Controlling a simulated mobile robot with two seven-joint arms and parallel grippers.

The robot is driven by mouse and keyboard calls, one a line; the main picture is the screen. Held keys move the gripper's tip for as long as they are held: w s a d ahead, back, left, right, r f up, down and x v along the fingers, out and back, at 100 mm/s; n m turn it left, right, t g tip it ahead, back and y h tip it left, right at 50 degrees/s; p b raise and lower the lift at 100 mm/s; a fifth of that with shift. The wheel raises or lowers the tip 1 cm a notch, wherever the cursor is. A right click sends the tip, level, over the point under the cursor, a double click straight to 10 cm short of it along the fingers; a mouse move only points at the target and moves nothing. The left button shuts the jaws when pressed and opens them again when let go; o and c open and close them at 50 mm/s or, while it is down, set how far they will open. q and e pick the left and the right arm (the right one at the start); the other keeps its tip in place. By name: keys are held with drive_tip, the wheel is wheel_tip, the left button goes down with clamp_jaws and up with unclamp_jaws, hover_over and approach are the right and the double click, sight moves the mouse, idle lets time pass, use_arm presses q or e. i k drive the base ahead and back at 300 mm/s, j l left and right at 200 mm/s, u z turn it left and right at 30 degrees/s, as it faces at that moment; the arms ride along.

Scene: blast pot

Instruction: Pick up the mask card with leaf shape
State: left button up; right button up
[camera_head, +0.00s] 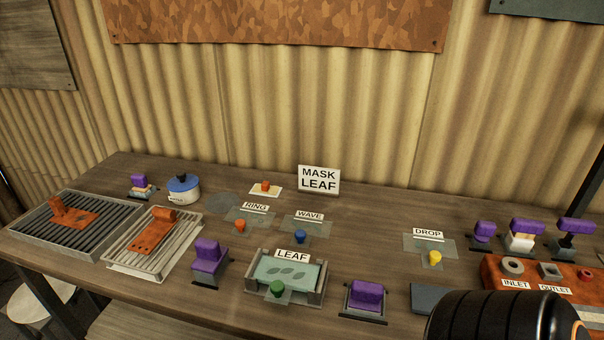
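The leaf mask card (299,297) is a thin translucent card with a green knob (277,288), at the front middle of the bench. A white LEAF label (292,253) stands behind it. It lies at the front of a grey holder (318,292) with a pale green panel (300,268) marked with dark leaf shapes. The card's exact outline against the holder and panel is hard to tell. A white sign (319,180) at the back reads MASK LEAF. Neither of my grippers is in view.
Similar cards are labelled RING (255,206), WAVE (309,215) and DROP (428,233). Purple-handled clamps (208,255) (366,296) flank the holder. Slatted trays (76,229) (153,243) hold orange plates at left. An orange block (540,288) stands at right. Bench between WAVE and DROP is clear.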

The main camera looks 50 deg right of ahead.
sight(286, 270)
drive_tip(key=z, duration=1.4)
